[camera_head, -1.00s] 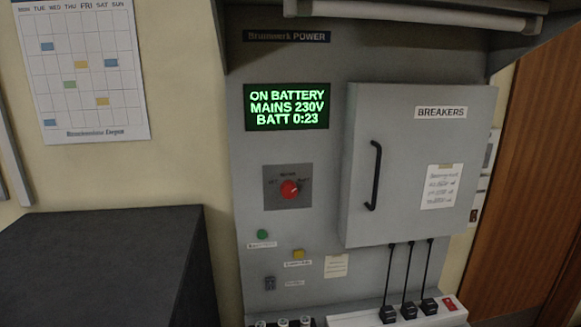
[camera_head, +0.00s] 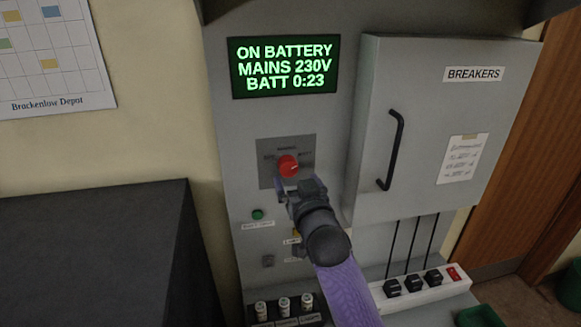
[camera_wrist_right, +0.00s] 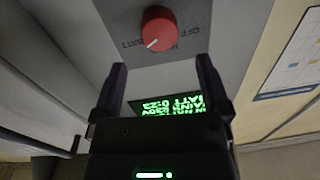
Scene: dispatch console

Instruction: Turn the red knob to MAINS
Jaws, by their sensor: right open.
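The red knob (camera_head: 288,166) sits on a dark square plate (camera_head: 306,144) on the grey power panel. In the right wrist view the knob (camera_wrist_right: 158,28) shows upside down, its white pointer line aimed toward the BATT label. My right gripper (camera_head: 298,187) is open just in front of and below the knob, covering the plate's lower part. In the wrist view its fingers (camera_wrist_right: 161,66) are apart with nothing between them, and the knob lies beyond the tips. The display (camera_head: 285,67) reads ON BATTERY, MAINS 230V, BATT 0:23. My left gripper is not in view.
The breaker cabinet (camera_head: 432,130) with its black handle (camera_head: 391,150) juts out right of the knob. A green button (camera_head: 257,214) is at lower left. Black plugs (camera_head: 414,284) sit in a white strip below. A dark cabinet (camera_head: 95,250) stands at left.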

